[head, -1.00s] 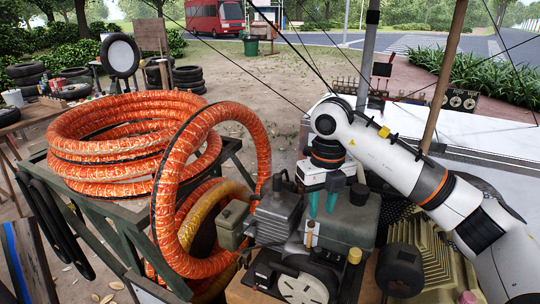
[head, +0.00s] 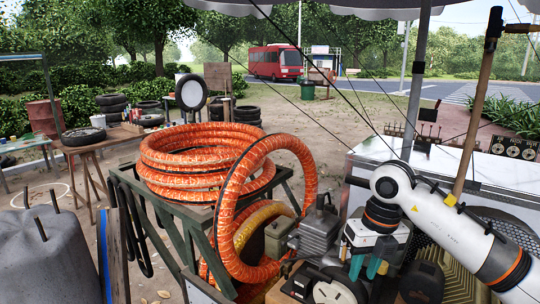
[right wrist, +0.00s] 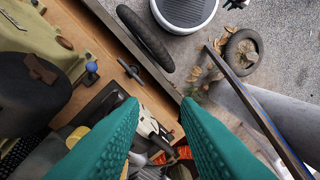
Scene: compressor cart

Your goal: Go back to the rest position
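My right arm comes in from the right in the head view, with its white hand hanging down over the compressor cart. My right gripper (head: 366,268) has teal fingers pointing down, with nothing seen between them. In the right wrist view the two fingers (right wrist: 163,108) are apart, with the cart's parts behind the gap. The compressor's grey motor (head: 318,235) is left of the gripper. Whether the fingertips touch any part of the compressor, I cannot tell. My left gripper and left arm are not in view.
Orange hose coils (head: 190,160) lie on a dark green stand (head: 180,208), with a hose loop (head: 228,215) standing beside the compressor. A white bench (head: 375,150) is behind my right arm. A grey container (head: 45,262) stands at lower left.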

